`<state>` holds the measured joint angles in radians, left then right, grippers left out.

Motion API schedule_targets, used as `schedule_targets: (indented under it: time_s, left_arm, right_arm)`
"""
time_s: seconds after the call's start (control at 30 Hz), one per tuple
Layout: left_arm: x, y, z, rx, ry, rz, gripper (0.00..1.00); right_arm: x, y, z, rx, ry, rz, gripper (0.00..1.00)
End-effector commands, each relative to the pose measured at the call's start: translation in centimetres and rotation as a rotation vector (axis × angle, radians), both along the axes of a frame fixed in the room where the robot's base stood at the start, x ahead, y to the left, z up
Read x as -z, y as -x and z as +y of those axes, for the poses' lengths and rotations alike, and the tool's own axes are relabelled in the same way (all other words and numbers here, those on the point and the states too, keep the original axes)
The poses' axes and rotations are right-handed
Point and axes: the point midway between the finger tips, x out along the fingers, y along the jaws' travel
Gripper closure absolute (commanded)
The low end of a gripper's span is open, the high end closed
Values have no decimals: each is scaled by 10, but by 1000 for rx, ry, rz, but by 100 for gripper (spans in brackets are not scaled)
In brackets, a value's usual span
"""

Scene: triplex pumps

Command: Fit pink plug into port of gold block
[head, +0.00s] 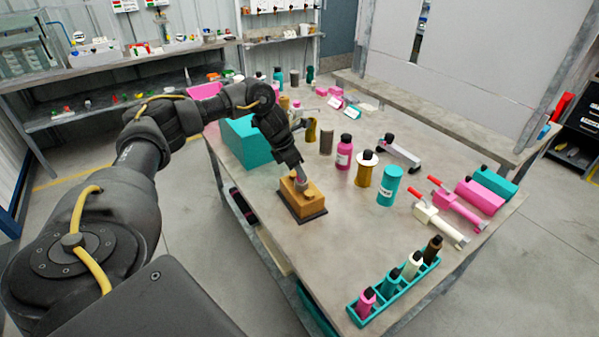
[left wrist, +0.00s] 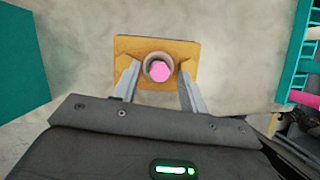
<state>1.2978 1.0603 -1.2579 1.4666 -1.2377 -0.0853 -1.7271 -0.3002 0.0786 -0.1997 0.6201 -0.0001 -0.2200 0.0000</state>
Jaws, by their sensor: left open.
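The gold block (head: 302,203) stands on a dark base near the left edge of the table; it also shows in the left wrist view (left wrist: 186,49). A round port with a grey-brown rim opens in its top. The pink plug (left wrist: 160,71) sits inside that rim, seen end-on; how deep it sits I cannot tell. My left gripper (head: 300,182) is directly above the block, pointing down. In the left wrist view its two fingers (left wrist: 157,75) are apart, one on each side of the port, with no visible grip on the plug. My right gripper is not in view.
A teal box (head: 245,142) stands just behind the block. Bottles, including a pink one (head: 344,153) and a teal cylinder (head: 389,186), stand to the right. A teal rack (head: 391,287) of small bottles is at the front right. The table between block and rack is clear.

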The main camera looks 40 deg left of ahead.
Motion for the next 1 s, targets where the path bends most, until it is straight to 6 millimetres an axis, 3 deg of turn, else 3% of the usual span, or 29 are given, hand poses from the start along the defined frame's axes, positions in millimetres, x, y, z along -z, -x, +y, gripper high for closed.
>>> schedule_targets:
  time_s: [0.33, 0.43, 0.6, 1.0]
  left_arm:
    - [-66, 24, 14, -1, -1, -4, 57]
    - [-82, 29, 17, -2, -2, -4, 57]
    - [-93, 33, 18, -1, -2, -1, 57]
    - [-93, 34, 19, -1, -1, 1, 57]
  right_arm:
    - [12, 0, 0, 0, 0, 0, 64]
    - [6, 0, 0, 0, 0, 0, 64]
    - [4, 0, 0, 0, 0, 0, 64]
    - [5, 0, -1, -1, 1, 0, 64]
